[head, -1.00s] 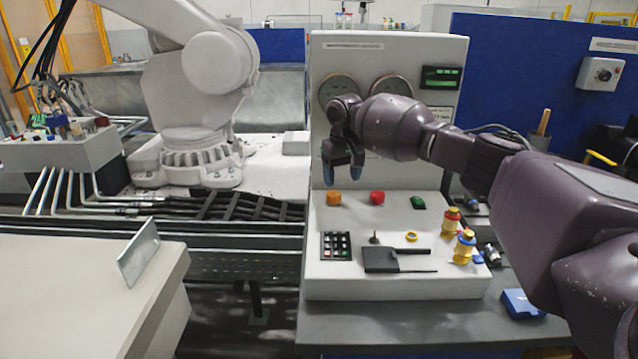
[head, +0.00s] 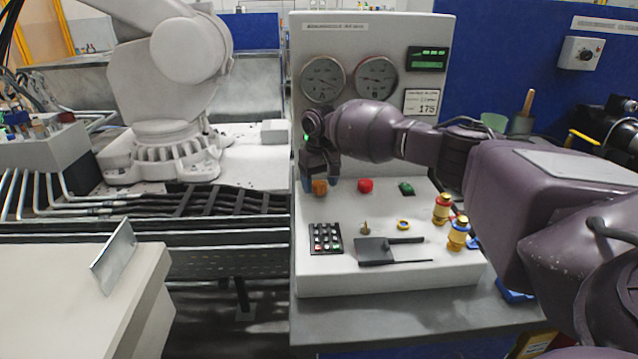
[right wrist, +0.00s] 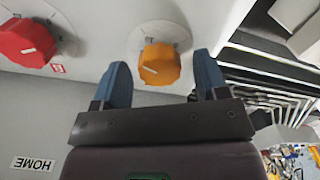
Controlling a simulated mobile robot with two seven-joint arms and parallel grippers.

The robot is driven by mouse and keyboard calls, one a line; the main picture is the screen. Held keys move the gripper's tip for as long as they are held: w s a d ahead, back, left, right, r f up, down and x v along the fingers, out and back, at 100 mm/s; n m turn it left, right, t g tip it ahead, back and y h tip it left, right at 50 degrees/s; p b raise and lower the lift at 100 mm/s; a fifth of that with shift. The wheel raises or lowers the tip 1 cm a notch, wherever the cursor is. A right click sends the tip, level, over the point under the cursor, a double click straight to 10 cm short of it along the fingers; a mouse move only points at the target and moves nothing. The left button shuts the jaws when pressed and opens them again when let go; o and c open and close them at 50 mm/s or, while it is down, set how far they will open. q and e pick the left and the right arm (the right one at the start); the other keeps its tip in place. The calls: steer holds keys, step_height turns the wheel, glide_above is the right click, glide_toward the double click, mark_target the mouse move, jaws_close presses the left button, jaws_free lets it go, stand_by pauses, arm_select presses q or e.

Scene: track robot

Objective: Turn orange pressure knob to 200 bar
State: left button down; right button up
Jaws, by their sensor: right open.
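The orange knob (head: 320,188) sits at the left of the knob row on the white control panel (head: 400,285). My right gripper (head: 320,184) is open, just above and around the knob in the head view. In the right wrist view the orange knob (right wrist: 159,64) has a white pointer line and lies ahead of the gap between the blue fingertips (right wrist: 163,80); I cannot tell whether they touch it. Two round gauges (head: 323,80) (head: 376,78) stand on the upright panel; their readings are too small to tell. My left gripper is not in view.
A red knob (head: 365,186) and a green knob (head: 406,188) are right of the orange one. A large white robot arm (head: 165,90) stands at left.

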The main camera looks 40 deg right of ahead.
steer(key=shift+f, duration=0.1)
steer(key=c, duration=0.9)
